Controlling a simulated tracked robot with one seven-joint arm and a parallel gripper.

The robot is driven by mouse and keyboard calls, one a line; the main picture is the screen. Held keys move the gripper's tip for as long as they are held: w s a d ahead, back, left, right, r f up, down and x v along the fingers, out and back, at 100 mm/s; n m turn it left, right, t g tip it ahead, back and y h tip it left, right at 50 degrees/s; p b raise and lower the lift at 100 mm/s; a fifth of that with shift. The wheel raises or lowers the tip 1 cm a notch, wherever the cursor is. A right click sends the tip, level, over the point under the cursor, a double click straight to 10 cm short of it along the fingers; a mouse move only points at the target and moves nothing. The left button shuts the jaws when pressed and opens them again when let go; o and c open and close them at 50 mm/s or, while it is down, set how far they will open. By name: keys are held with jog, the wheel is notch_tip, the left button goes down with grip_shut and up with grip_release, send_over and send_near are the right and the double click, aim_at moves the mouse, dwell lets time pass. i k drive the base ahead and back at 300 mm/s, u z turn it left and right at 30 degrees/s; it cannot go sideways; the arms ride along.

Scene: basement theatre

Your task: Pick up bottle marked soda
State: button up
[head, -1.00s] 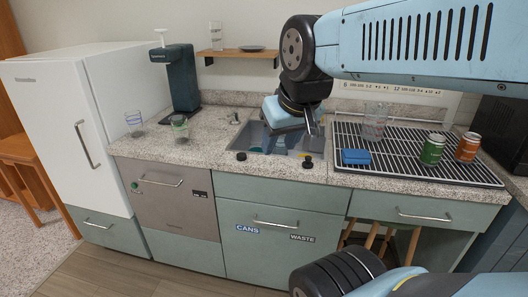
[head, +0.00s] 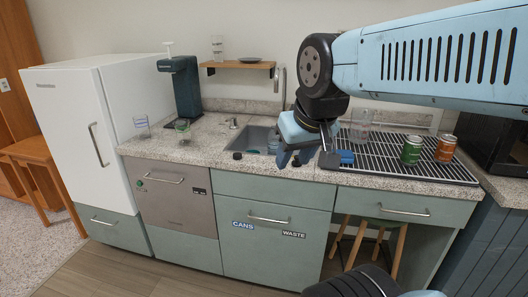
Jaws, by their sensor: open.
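I see no bottle that I can read as marked soda. A green can (head: 411,150) and an orange can (head: 445,148) stand on the black drying rack (head: 400,171) at the right; their labels are too small to read. My gripper (head: 306,160) is open and empty, fingers pointing down, over the right part of the sink (head: 255,139) and the counter beside it. It hides part of the sink and the rack's left edge.
A blue sponge (head: 346,157) and a clear glass (head: 360,126) are on the rack. Two glasses (head: 142,126) (head: 183,129) stand near the dark teal dispenser (head: 180,86). A wall shelf (head: 238,66) and white fridge (head: 75,130) are behind and left. Counter around the glasses is mostly clear.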

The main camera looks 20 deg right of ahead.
aim_at(273, 143)
jog(key=z, duration=0.1)
jog(key=i, duration=0.9)
jog(key=u, duration=0.05)
